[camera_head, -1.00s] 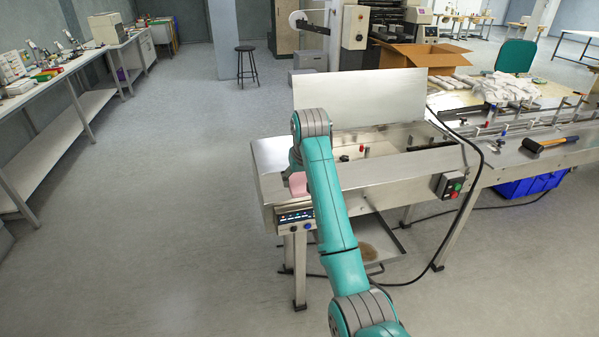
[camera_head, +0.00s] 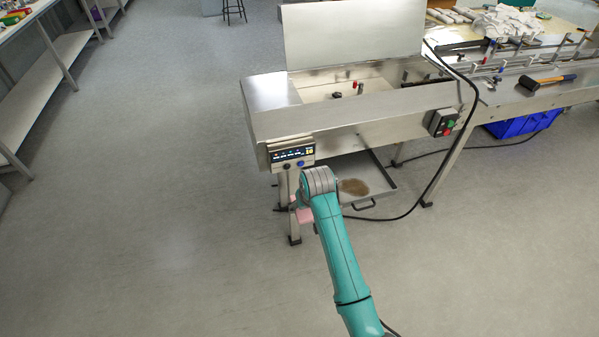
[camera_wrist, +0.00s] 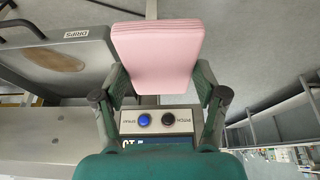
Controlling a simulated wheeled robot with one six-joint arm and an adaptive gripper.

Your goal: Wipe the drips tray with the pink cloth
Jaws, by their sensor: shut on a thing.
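The pink cloth (camera_wrist: 157,52) is a folded pad held between the fingers of my gripper (camera_wrist: 160,90) in the wrist view. In the head view only a bit of the cloth (camera_head: 305,215) shows beside my arm, in front of the machine's left leg. The drips tray (camera_head: 378,183) is a shallow metal tray low under the machine, with a brown stain (camera_head: 354,187) on it. In the wrist view the tray (camera_wrist: 88,80) is at the upper left, with a "DRIPS" label and the stain (camera_wrist: 55,58). The cloth is left of the tray in the head view, apart from it.
The wrapper machine (camera_head: 360,119) stands above the tray, with its lid (camera_head: 353,33) raised and a control panel (camera_head: 292,154) at its front left. A black cable (camera_head: 452,160) hangs down and runs along the floor in front of the tray. The floor at left is clear.

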